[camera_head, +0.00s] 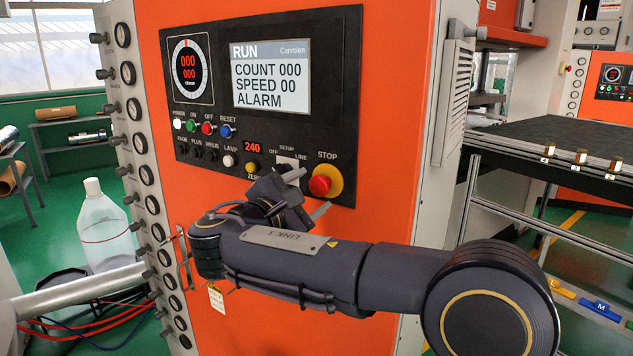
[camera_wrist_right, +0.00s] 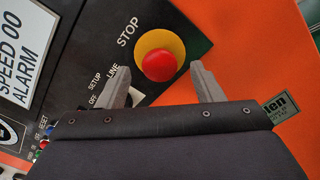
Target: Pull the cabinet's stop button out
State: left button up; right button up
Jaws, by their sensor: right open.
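The stop button is a red mushroom knob (camera_head: 320,185) on a yellow round base (camera_head: 334,176), at the lower right of the cabinet's black control panel (camera_head: 345,60). The word STOP is printed beside it. My right gripper (camera_head: 308,194) is open in front of the panel, close to the button. My left gripper is not in view.
The panel carries a screen (camera_head: 272,75), several coloured buttons (camera_head: 207,128) and a SETUP/LINE switch (camera_head: 288,163) close to my right gripper. A handle (camera_head: 184,255) and hanging tag (camera_head: 216,298) are lower on the orange cabinet (camera_head: 385,150). A dark roller table (camera_head: 560,150) stands at right.

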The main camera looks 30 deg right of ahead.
aim_at(317, 187)
jog(key=shift+p+x, duration=0.35)
jog(key=shift+x, duration=1.8)
jog(key=shift+w, duration=0.1)
